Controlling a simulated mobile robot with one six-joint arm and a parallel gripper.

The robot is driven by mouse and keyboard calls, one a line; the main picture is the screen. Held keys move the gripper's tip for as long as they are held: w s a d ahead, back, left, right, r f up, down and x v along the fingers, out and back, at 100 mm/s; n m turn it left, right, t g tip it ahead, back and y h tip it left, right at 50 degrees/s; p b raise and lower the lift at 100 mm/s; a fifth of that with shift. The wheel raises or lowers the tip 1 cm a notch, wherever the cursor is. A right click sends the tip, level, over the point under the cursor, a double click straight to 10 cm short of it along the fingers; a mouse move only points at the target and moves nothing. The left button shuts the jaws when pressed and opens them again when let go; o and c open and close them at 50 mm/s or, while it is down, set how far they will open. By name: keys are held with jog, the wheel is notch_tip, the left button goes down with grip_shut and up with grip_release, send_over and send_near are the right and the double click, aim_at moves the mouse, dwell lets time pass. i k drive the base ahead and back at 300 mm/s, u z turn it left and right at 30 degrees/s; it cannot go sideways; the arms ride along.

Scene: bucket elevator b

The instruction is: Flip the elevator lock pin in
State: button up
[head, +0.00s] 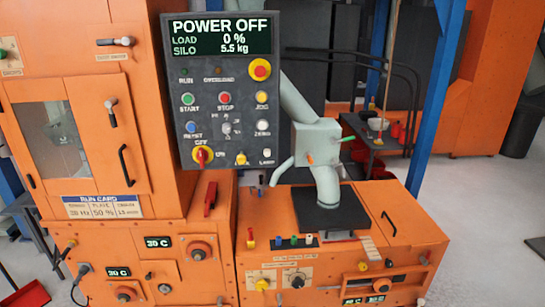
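The orange elevator machine (155,215) fills the left and middle of the head view. I cannot tell for sure which part is the lock pin. A red lever (210,197) stands upright on the machine's lower left step. A pale diverter box (316,146) carries a short orange pin (310,159) and a green-tipped handle (345,138). A small yellow control (241,159) sits low on the control panel. My gripper is not in view.
The dark control panel (222,100) reads POWER OFF, load 0 %, silo 5.5 kg. A pale pipe (327,187) runs down to a black plate (328,208) on the lower cabinet. Blue posts (433,100) stand behind. The grey floor (490,190) at right is mostly clear.

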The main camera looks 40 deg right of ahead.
aim_at(241, 158)
jog(key=z, duration=0.85)
jog(key=k, duration=1)
jog(key=i, duration=0.75)
